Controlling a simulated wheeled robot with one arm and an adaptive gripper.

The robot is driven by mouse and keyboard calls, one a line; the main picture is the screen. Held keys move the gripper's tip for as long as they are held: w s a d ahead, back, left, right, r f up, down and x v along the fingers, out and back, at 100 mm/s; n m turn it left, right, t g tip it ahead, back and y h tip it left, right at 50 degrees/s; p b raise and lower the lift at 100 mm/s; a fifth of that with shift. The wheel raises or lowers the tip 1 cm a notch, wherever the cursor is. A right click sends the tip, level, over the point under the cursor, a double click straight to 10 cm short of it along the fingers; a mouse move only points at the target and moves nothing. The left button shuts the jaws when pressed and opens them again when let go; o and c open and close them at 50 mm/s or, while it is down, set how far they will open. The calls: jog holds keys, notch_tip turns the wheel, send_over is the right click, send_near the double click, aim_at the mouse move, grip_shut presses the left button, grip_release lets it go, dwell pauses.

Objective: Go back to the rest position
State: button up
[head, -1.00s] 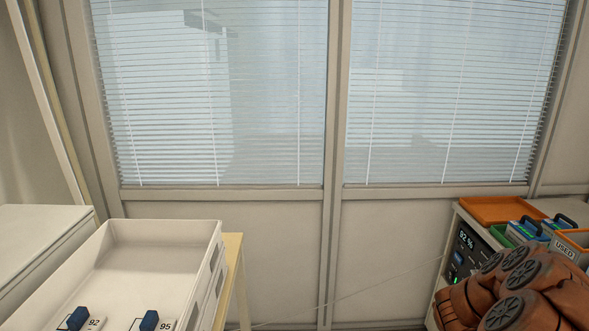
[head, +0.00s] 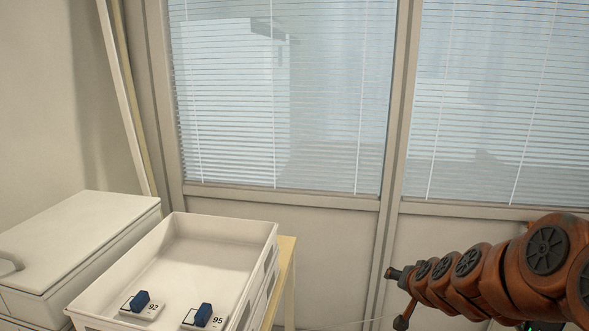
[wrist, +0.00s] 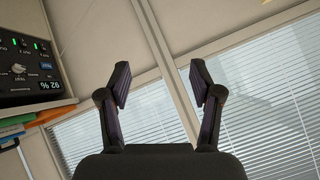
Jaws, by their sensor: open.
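My gripper (wrist: 157,85) shows in the wrist view with its two dark fingers spread apart and nothing between them. Behind the fingers are the wall and the window blinds. In the head view my orange-brown arm reaches in from the right edge toward the middle, above the floor and apart from the table; its dark tip points left, and the fingers cannot be made out there.
A white tray (head: 213,224) on a wooden table (head: 287,262) holds blue-handled pieces (head: 141,300) marked 92 and 95. A white cabinet (head: 88,235) stands left. A dark panel (wrist: 30,72) reading 92 % shows in the wrist view. Blinds (head: 330,100) cover the windows behind.

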jog(key=s+a+n+g+y, duration=0.3)
jog(key=s+a+n+g, duration=0.2)
jog(key=s+a, duration=0.85)
jog(key=s+d+g+h, duration=0.1)
jog(key=s+g, duration=0.2)
jog(key=s, duration=0.9)
jog(key=s+d+n+g+h, duration=0.1)
jog(key=s+d+g, duration=0.1)
jog(key=s, duration=1)
jog(key=shift+s+d+f+g, duration=0.15)
jog(key=shift+s+d+g, duration=0.2)
jog(key=shift+g, duration=0.55)
jog(key=shift+a, duration=0.1)
